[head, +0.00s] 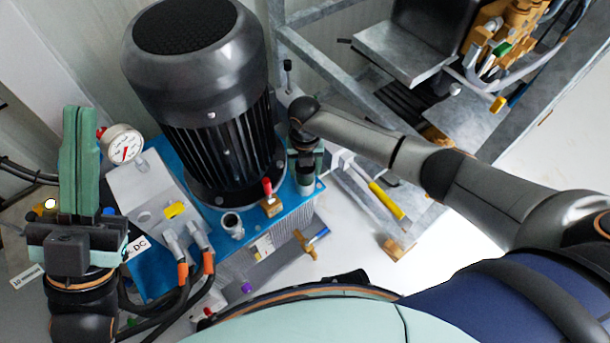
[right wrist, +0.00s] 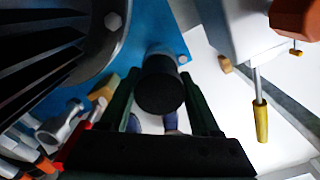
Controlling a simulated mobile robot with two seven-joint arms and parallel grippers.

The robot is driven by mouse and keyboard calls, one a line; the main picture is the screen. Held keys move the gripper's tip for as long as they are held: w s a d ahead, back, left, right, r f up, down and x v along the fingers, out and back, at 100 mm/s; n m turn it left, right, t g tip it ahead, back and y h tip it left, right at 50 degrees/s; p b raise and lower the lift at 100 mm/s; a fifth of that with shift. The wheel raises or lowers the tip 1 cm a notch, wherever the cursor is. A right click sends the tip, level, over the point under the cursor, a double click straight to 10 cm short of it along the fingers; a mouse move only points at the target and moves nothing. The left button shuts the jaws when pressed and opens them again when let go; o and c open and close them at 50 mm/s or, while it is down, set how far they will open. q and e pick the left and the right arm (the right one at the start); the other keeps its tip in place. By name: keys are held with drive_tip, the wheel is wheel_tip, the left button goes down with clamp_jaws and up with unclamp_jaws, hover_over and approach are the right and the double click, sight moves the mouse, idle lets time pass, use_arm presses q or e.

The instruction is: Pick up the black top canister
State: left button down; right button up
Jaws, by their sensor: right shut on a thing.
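The black top canister (right wrist: 160,88) is a short cylinder with a dark round top, standing at the edge of the blue base plate. My right gripper (right wrist: 163,108) is around it from above, one green finger on each side, and shut on it. In the head view the canister (head: 305,180) shows only in part below my right gripper (head: 305,160), beside the large black motor. My left gripper (head: 79,160) points up at the left, its green fingers together with nothing visible between them.
The large black motor (head: 200,90) stands close left of my right gripper. A red-handled valve (head: 270,200), a pressure gauge (head: 120,143) and orange-ended cables (head: 195,262) are near. A metal frame (head: 325,62) and a yellow-handled lever (head: 386,199) lie to the right.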

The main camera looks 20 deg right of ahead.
clamp_jaws()
drive_tip(key=shift+r, duration=0.15)
